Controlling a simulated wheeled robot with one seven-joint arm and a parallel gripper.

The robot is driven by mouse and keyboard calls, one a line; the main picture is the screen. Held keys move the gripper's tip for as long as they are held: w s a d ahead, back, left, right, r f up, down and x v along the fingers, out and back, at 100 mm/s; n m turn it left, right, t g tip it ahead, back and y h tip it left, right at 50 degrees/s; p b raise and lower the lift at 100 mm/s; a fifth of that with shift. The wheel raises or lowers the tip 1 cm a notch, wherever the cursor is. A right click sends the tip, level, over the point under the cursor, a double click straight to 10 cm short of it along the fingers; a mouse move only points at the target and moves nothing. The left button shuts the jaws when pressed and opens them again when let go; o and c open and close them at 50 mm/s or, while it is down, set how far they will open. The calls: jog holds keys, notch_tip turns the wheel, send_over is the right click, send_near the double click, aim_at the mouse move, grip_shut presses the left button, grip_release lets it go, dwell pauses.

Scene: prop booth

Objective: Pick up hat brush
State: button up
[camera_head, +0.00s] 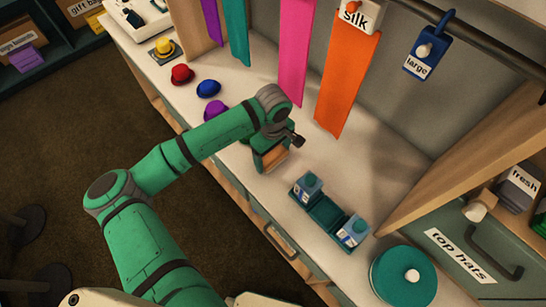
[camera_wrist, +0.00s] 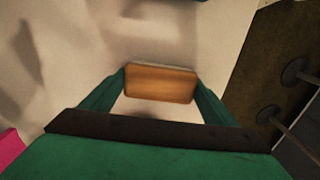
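The hat brush (camera_head: 274,160) shows as a brown wooden block at the end of my arm in the head view. In the wrist view the brush (camera_wrist: 160,83) lies crosswise between my two green fingertips, its plain wooden face toward the camera. My gripper (camera_head: 270,157) has a finger against each short end of the brush, with no clear gap on either side. It also shows in the wrist view (camera_wrist: 160,86). The bristles are hidden. I cannot tell whether the brush still touches the pale counter.
The counter (camera_head: 345,185) is clear around the brush. A green tray (camera_head: 323,213) with blue-white boxes stands to the right, with a round green box (camera_head: 404,277) beyond. Ribbons, including an orange one (camera_head: 345,85), hang behind.

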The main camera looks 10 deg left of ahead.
aim_at(273, 156)
dwell(0.3)
jog(key=shift+r, duration=0.55)
jog(key=r, duration=0.2)
jog(key=shift+s+d+r, duration=0.1)
jog(key=shift+s+r, duration=0.1)
jog(key=shift+r, duration=0.1)
jog(key=s+r, duration=0.9)
jog(key=s, duration=0.4)
jog(key=shift+s+a+r, duration=0.15)
jog(key=shift+s+a, duration=0.1)
jog(key=shift+s, duration=0.05)
